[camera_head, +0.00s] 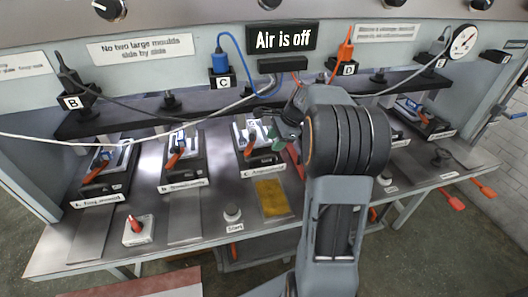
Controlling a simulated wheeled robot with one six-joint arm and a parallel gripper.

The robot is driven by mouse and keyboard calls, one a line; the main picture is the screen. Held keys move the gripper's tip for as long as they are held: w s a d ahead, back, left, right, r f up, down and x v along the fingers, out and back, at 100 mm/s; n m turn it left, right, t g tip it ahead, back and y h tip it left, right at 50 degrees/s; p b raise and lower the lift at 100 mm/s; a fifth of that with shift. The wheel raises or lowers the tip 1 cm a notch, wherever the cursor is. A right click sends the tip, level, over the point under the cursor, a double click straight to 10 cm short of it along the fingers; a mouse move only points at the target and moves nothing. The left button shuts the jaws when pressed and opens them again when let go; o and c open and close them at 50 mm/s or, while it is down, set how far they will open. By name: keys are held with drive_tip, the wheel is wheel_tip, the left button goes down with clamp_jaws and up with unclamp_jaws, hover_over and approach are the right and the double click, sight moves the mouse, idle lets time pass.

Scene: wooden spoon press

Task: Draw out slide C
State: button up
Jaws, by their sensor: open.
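Slide C (245,158) is a dark block with a pale mould on top and an orange-red handle, third from the left on the steel bench. The white label on its front edge starts with "C". It sits under the black rail at the back. My gripper (275,143) is at the right side of slide C, close to its mould. The gripper is open, though its fingers are small and partly covered by my arm. I cannot tell whether it touches the slide. My arm hides the area just right of slide C.
Slides A (104,170) and B (184,160) stand to the left, another slide (425,118) far right. A yellow patch (272,198) lies before slide C. A "Start" button (232,212) and a red-knobbed box (138,229) are at the front. Cables hang above; the sign (282,38) reads "Air is off".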

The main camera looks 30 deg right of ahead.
sight(264, 156)
drive_tip(key=shift+x, duration=3.8)
clamp_jaws()
